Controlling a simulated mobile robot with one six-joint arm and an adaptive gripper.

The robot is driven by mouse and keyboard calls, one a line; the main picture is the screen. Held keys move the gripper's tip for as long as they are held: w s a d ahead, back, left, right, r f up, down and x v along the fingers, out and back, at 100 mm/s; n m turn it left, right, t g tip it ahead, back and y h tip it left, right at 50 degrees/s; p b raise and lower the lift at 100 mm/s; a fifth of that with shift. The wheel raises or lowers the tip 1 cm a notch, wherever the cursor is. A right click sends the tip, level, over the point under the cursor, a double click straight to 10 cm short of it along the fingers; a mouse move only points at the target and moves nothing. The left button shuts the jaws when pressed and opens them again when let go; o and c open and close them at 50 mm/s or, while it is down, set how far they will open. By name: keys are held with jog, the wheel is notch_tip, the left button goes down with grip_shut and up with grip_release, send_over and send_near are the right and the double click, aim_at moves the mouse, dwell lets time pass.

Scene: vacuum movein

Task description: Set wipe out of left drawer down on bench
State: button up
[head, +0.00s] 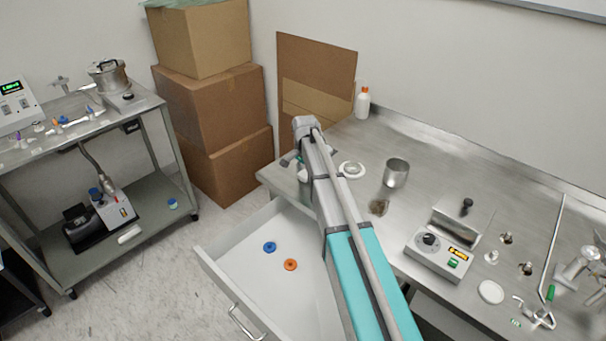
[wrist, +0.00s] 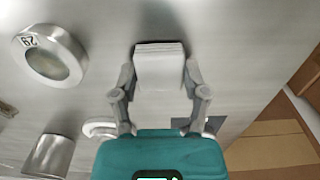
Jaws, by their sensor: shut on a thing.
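The wipe (wrist: 160,66) is a white folded pad held between the two fingers of my gripper (wrist: 160,78) in the wrist view. The steel bench (wrist: 235,45) lies behind it; I cannot tell whether the wipe touches the bench. In the head view my arm reaches to the left end of the bench (head: 450,165), and the gripper is mostly hidden behind my wrist. The left drawer (head: 235,285) stands open below this end, with a blue ring (head: 269,247) and an orange ring (head: 290,264) inside.
A white ring-shaped item (head: 352,169), a metal beaker (head: 396,173) and a dark patch (head: 379,207) are right of my gripper. A bottle (head: 362,103) stands at the back. A control box (head: 438,255) is farther right. Cardboard boxes (head: 215,105) are stacked left of the bench.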

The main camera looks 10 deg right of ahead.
aim_at(305, 174)
jog(key=shift+f, duration=0.15)
jog(key=o, duration=0.4)
jog(key=shift+c, duration=0.2)
jog(key=o, duration=0.5)
jog(key=shift+c, duration=0.2)
notch_tip(305, 174, up, 12)
jog(key=p, duration=1.2)
